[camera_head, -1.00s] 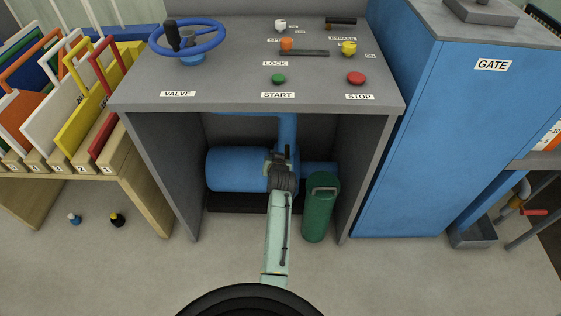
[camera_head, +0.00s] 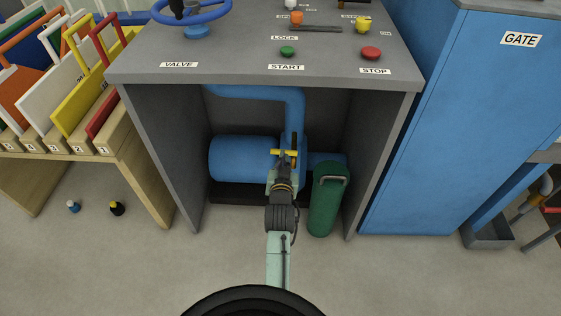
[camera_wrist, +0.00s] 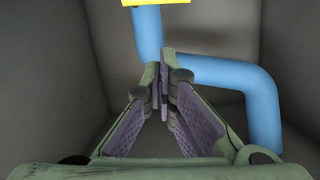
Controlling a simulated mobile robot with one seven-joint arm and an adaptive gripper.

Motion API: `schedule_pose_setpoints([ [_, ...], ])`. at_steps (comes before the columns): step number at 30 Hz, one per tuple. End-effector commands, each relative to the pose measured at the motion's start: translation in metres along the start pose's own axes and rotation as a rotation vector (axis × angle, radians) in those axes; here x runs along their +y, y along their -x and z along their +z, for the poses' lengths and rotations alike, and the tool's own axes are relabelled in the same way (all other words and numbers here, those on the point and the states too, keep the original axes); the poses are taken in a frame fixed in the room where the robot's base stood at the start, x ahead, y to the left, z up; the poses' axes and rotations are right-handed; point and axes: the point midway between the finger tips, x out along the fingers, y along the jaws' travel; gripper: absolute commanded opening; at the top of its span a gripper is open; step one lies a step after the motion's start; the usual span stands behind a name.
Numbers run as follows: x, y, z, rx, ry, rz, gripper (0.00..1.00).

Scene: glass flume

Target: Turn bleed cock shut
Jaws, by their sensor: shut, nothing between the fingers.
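The bleed cock appears as a yellow handle (camera_head: 284,152) on the blue pipework inside the grey console's open bay. Its yellow part (camera_wrist: 157,2) is cut off by the top edge of the wrist view. My gripper (camera_head: 292,140) is in the bay in front of the pipe and overlaps the handle in the head view, so contact cannot be told there. In the wrist view my fingers (camera_wrist: 164,58) are shut and empty, with a visible gap between them and the yellow part. The blue pipe (camera_wrist: 262,100) runs behind them.
A green cylinder (camera_head: 326,200) with a handle stands right of my arm. A blue tank (camera_head: 240,158) lies behind to the left. The bay's grey side walls (camera_head: 165,150) bound the space. The blue gate cabinet (camera_head: 435,130) is to the right.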

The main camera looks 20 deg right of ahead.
Motion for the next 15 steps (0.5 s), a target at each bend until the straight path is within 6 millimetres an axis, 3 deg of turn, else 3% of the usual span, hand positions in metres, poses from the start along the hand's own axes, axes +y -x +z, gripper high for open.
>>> schedule_pose_setpoints([
  [1, 0.001, 0.001, 0.02, 0.053, 0.015, 0.0, 0.0],
  [8, -0.008, 0.013, 0.018, 0.192, 0.051, -0.018, 0.0],
  [11, -0.009, 0.006, 0.013, 0.199, 0.053, -0.019, 0.0],
  [15, -0.01, -0.018, 0.007, 0.197, 0.053, -0.019, 0.0],
])
